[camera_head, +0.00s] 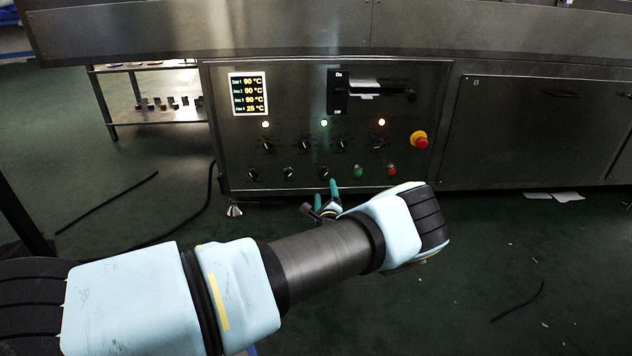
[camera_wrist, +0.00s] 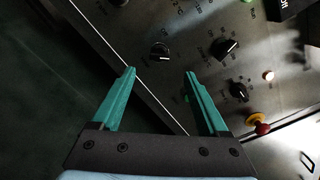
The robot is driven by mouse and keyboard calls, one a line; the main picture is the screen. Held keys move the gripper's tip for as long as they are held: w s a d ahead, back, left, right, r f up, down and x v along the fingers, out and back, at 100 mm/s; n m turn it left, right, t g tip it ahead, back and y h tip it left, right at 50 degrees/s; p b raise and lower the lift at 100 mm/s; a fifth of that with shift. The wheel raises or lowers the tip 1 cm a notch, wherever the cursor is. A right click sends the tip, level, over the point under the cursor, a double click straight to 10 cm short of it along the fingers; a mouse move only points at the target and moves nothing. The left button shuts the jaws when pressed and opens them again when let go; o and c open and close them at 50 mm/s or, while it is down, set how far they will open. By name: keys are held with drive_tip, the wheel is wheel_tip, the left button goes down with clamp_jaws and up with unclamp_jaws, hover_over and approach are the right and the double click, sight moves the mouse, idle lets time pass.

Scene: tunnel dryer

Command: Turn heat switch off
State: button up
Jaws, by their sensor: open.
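The control panel (camera_head: 290,115) is a dark metal face with two rows of black rotary knobs, such as an upper one (camera_head: 304,145) and a lower one (camera_head: 289,173). I cannot read which is the heat switch. A larger switch (camera_head: 339,92) is marked On above and Off below, with a dark handle to its right. My gripper (camera_head: 326,192) is at the panel's lower edge, open and empty. In the wrist view, its teal fingers (camera_wrist: 160,75) are apart, and a black knob (camera_wrist: 160,51) shows just beyond their tips. Whether they touch the panel is unclear.
A temperature display (camera_head: 249,94) is at the panel's upper left. Indicator lights glow above the knobs. A red-and-yellow emergency button (camera_head: 419,140), a green button (camera_head: 358,171) and a red button (camera_head: 392,170) are to the right. Black cables (camera_head: 107,202) lie on the floor.

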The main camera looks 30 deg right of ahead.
sight(323, 175)
drive_tip(key=b+x, duration=0.3)
drive_tip(key=x, duration=0.5)
drive_tip(key=shift+w+d+f+b, duration=0.1)
drive_tip(key=shift+w+f+b, duration=0.1)
drive_tip(key=shift+b, duration=0.1)
drive_tip(key=shift+w+d+r, duration=0.15)
drive_tip(key=shift+w+d, duration=0.05)
drive_tip(key=shift+w, duration=0.15)
clamp_jaws()
